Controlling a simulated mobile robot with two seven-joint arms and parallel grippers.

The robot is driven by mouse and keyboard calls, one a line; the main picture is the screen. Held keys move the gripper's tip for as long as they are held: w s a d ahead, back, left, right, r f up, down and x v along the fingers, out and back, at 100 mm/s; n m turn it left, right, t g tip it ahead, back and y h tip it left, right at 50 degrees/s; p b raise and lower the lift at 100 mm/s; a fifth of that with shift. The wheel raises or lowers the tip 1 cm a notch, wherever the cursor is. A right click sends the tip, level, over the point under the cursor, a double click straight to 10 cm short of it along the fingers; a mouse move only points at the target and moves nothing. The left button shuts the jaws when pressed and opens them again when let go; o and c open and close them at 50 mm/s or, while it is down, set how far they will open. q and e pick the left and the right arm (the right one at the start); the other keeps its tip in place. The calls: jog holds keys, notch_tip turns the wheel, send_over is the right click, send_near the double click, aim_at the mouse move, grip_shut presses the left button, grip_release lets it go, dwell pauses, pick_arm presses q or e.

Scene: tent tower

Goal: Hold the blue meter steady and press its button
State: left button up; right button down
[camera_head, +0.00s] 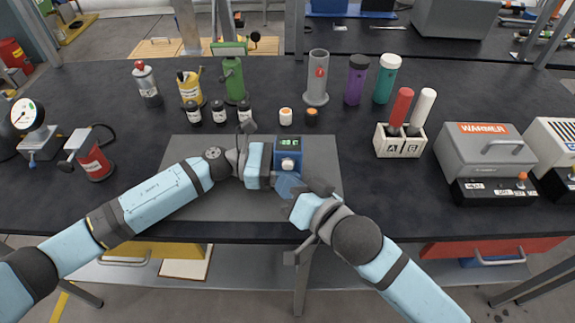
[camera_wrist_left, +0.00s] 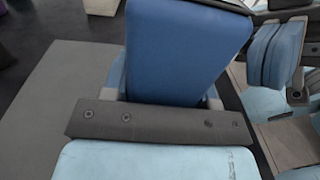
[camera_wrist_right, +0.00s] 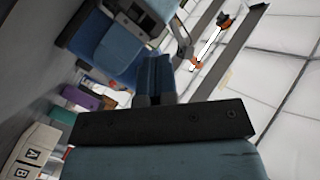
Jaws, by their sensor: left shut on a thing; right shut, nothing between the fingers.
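The blue meter (camera_head: 290,147) stands upright on the grey mat (camera_head: 318,195), with a lit green display and a pale round button (camera_head: 288,164) on its front. My left gripper (camera_head: 270,160) comes in from the left and is shut on the meter; the meter's blue body (camera_wrist_left: 180,55) fills the middle of the left wrist view between the fingers. My right gripper (camera_head: 284,183) is shut and empty, its tips just in front of and below the button; I cannot tell whether they touch it. Its closed fingers show in the right wrist view (camera_wrist_right: 156,75).
Small dark jars (camera_head: 219,112) and a white-and-orange jar (camera_head: 285,116) stand behind the mat. A rack marked A and B (camera_head: 400,147) and a warmer (camera_head: 485,150) stand to the right. A red can (camera_head: 95,160) stands left. The mat's right part is clear.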

jog(key=shift+s+a, duration=0.15)
jog(key=shift+s, duration=2.4)
pick_arm(q)
jog(key=o, duration=1.2)
jog(key=shift+c, duration=0.2)
